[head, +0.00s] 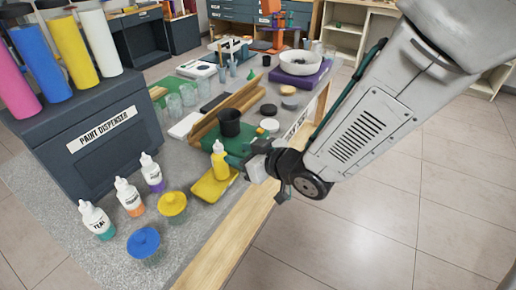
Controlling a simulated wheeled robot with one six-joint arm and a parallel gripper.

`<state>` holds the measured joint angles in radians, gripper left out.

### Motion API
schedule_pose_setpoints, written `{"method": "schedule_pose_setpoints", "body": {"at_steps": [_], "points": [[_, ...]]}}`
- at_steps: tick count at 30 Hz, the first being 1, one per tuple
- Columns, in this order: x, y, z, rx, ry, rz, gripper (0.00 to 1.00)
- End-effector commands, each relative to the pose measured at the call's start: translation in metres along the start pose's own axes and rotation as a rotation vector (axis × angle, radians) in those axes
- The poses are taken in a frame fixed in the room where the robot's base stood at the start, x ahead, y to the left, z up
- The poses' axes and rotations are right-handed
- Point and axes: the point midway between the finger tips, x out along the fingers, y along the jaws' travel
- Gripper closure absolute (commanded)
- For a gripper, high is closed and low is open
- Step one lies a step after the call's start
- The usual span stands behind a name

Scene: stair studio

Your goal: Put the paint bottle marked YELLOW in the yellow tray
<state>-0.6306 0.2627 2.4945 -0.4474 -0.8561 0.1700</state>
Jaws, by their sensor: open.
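A yellow paint bottle (220,162) with a white cap stands upright at the yellow tray (207,190). Its base overlaps the tray's back part in the picture and looks to be inside it, though exact contact is hard to tell. No label can be read on the side I see. My gripper (250,164) is just right of the bottle, at about its height, with its jaws open. The fingers are small and partly hidden, and I cannot tell whether they touch the bottle.
White-labelled bottles in teal (97,219), orange (129,197) and purple (152,173) stand left. A yellow-lidded pot (172,206) and blue-lidded pot (144,243) are nearer. A black cup (229,122) stands behind. The paint dispenser (100,132) bounds the left.

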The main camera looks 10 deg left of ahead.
Motion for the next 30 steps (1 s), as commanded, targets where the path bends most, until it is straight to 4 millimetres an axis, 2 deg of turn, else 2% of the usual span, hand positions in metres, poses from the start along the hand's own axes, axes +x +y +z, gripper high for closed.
{"method": "schedule_pose_setpoints", "body": {"at_steps": [8, 11, 14, 17, 18, 20, 22, 26, 27, 30], "points": [[-0.003, 0.003, -0.001, 0.000, -0.006, 0.008, 0.54], [-0.014, 0.022, -0.005, 0.003, -0.043, 0.064, 0.54], [-0.043, 0.061, -0.010, 0.022, -0.135, 0.184, 0.54], [-0.094, 0.105, -0.011, 0.075, -0.267, 0.334, 0.54], [-0.118, 0.120, -0.010, 0.106, -0.326, 0.392, 0.54], [-0.157, 0.135, -0.007, 0.163, -0.411, 0.469, 0.54], [-0.204, 0.146, -0.002, 0.238, -0.510, 0.549, 0.54], [-0.291, 0.138, 0.009, 0.409, -0.684, 0.647, 0.54], [-0.316, 0.130, 0.012, 0.466, -0.732, 0.665, 0.54], [-0.368, 0.102, 0.019, 0.599, -0.837, 0.682, 0.54]]}}
